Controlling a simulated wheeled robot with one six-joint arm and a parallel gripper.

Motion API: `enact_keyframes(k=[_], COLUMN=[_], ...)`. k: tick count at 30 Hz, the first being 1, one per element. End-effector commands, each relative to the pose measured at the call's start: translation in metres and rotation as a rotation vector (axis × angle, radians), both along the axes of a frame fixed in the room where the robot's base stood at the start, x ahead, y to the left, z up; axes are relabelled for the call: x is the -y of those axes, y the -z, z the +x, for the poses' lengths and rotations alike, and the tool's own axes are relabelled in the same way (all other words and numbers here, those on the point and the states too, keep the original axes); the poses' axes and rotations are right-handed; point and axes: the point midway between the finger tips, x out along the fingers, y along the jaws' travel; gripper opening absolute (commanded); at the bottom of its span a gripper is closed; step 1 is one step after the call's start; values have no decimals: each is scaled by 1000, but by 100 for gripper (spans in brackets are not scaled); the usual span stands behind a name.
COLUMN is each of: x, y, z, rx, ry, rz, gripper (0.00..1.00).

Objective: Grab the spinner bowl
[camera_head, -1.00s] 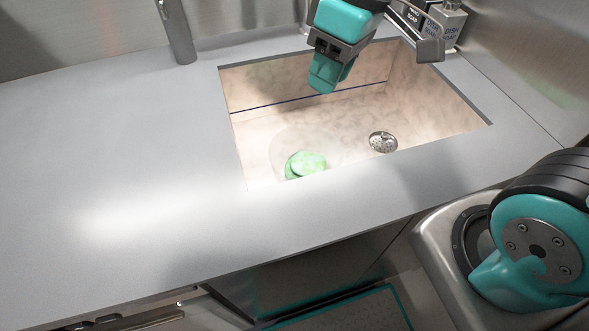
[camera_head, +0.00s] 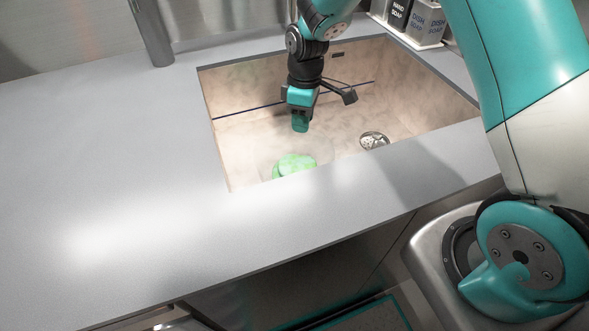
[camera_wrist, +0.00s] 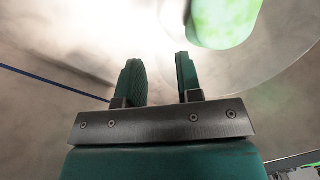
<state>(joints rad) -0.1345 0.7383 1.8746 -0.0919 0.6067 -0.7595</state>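The spinner bowl (camera_head: 322,152) looks like a clear, faint round bowl on the sink floor, near the sink's front wall. A bright green piece (camera_head: 294,165) lies in or under it; I cannot tell which. My gripper (camera_head: 299,122) hangs inside the sink, pointing down, above and behind the bowl. In the wrist view, the two fingers (camera_wrist: 160,65) are apart with nothing between them. The green piece (camera_wrist: 224,20) shows beyond the right finger, with the bowl's clear curved edge (camera_wrist: 262,72) around it.
The sink (camera_head: 222,150) has walls on all sides. A metal drain (camera_head: 374,141) lies right of the bowl. A faucet post (camera_head: 151,32) stands behind left. Soap dispensers (camera_head: 425,25) stand at the back right. The grey counter (camera_head: 110,170) at left is clear.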

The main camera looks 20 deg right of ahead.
Motion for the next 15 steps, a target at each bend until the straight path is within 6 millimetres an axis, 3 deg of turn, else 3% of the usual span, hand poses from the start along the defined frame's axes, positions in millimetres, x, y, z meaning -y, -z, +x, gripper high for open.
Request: enact_keyframes(k=[9, 15], x=[-2, -3], y=[42, 53], z=[-6, -6], rx=[-3, 0], ry=[0, 1], rz=[0, 0], gripper=[33, 33])
